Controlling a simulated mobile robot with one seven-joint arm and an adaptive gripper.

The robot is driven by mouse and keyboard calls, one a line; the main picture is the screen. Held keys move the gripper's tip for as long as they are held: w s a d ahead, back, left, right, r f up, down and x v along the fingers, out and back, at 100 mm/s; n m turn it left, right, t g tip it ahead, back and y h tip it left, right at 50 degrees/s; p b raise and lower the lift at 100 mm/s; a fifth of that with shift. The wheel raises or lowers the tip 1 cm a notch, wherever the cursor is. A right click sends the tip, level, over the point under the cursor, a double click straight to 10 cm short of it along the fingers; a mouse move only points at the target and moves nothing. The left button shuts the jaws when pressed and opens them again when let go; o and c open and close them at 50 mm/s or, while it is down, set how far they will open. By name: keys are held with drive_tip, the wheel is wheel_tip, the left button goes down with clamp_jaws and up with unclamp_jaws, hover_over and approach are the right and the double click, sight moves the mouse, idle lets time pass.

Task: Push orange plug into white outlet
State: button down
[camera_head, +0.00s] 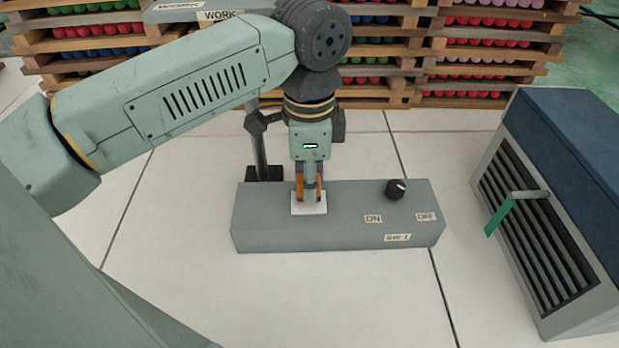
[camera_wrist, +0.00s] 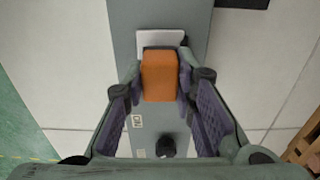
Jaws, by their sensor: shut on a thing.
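The orange plug (camera_wrist: 160,76) is between the fingers of my gripper (camera_wrist: 159,88) in the wrist view, with a purple-padded finger on each side. In the head view my gripper (camera_head: 310,184) points down over the grey box, and the plug's orange sides (camera_head: 299,188) show around a finger. The white outlet (camera_head: 309,209) is on the left part of the box top, directly below the plug. It also shows in the wrist view (camera_wrist: 160,39), partly covered by the plug. I cannot tell whether the plug's prongs are inside the outlet.
The grey box (camera_head: 270,228) carries a black knob (camera_head: 396,190) with ON and OFF labels, right of the outlet. A dark post (camera_head: 259,150) stands behind the box. A blue-topped vented cabinet (camera_head: 570,140) is at the right. Wooden racks fill the back.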

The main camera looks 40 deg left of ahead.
drive_tip(key=shift+f+b, duration=0.5)
drive_tip(key=shift+b, duration=0.3)
idle(0.5)
drive_tip(key=c, duration=1.2)
unclamp_jaws()
drive_tip(key=shift+c, duration=0.2)
drive_tip(key=shift+o, duration=0.3)
drive_tip(key=o, duration=0.4)
drive_tip(key=shift+r+p, duration=1.4)
drive_tip(key=shift+r, duration=1.7)
